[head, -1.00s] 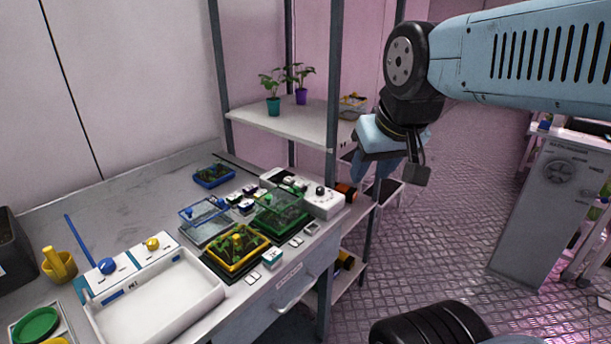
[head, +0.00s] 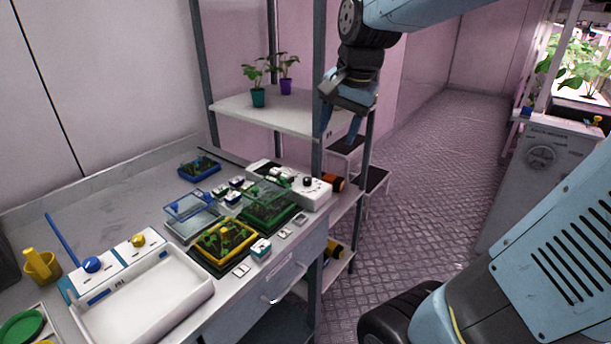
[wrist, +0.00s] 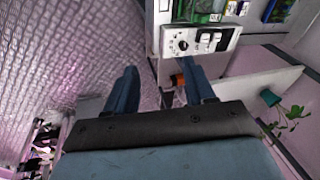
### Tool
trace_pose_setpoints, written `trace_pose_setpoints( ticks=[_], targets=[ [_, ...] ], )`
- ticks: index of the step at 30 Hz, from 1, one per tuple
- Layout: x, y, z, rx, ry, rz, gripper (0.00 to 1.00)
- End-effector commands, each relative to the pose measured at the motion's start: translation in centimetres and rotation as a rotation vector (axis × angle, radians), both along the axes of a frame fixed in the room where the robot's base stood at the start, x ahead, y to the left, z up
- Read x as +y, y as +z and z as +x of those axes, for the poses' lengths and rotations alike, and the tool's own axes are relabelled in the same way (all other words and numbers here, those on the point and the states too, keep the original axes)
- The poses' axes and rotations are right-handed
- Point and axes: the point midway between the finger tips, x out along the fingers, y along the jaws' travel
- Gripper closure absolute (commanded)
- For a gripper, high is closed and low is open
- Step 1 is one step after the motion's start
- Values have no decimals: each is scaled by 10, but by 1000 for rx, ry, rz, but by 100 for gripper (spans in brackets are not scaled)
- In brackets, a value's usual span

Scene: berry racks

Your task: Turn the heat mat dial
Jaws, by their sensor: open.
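The heat mat dial (head: 308,182) is a dark round knob on a white control box (head: 318,194) at the right end of the bench. The wrist view shows the dial (wrist: 182,45) at the upper middle, on the white box with several pale switches beside it. My gripper (head: 340,132) points down, open and empty, in front of the shelf post, above and to the right of the dial in the head view. In the wrist view my two blue fingers (wrist: 160,78) are spread apart. The right one reaches just below the box in the picture; no contact shows.
A rack post (head: 317,110) and a shelf (head: 270,120) with two potted plants stand close to my gripper. A green tray (head: 268,206) and a yellow tray (head: 224,243) sit left of the box. Open floor (head: 425,170) lies to the right.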

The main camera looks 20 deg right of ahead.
Motion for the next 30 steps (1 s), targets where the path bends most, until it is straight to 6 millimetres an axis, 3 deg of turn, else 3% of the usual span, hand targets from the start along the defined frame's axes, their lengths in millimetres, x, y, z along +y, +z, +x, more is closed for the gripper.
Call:
trace_pose_setpoints(
  ticks=[12, 18, 24, 30],
  targets=[
    [5, -41, 109, 213, -622, 99, 46],
    [9, -65, 148, 265, -879, 90, 46],
    [11, -78, 166, 281, -1014, 81, 46],
    [12, -90, 169, 285, -1040, 78, 46]
  ],
)
